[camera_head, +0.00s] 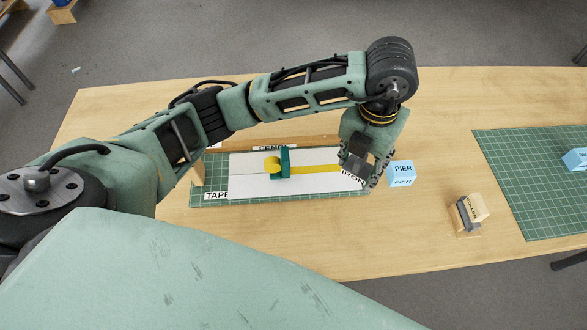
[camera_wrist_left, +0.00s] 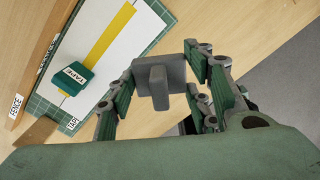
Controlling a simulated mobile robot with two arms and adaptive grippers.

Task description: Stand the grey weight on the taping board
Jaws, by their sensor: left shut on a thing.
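My left gripper (camera_head: 363,172) is shut on the grey weight (camera_head: 357,163). In the left wrist view the weight (camera_wrist_left: 145,74) is a grey block with a raised grip, held between the fingers. The taping board (camera_head: 210,190) is a green mat with a white sheet (camera_head: 255,186) and a yellow tape strip (camera_head: 316,169). In the head view the weight appears over the board's right end, near an IRON label (camera_head: 352,177). I cannot tell whether it touches anything. A green tape holder (camera_head: 284,161) with a yellow roll stands on the sheet. My right gripper is not in view.
A wooden stand with a roller (camera_head: 468,215) is farther right. A second green mat (camera_head: 520,190) bears another blue block (camera_head: 576,159). A wooden fence (camera_wrist_left: 44,58) runs along the board. The table front is clear.

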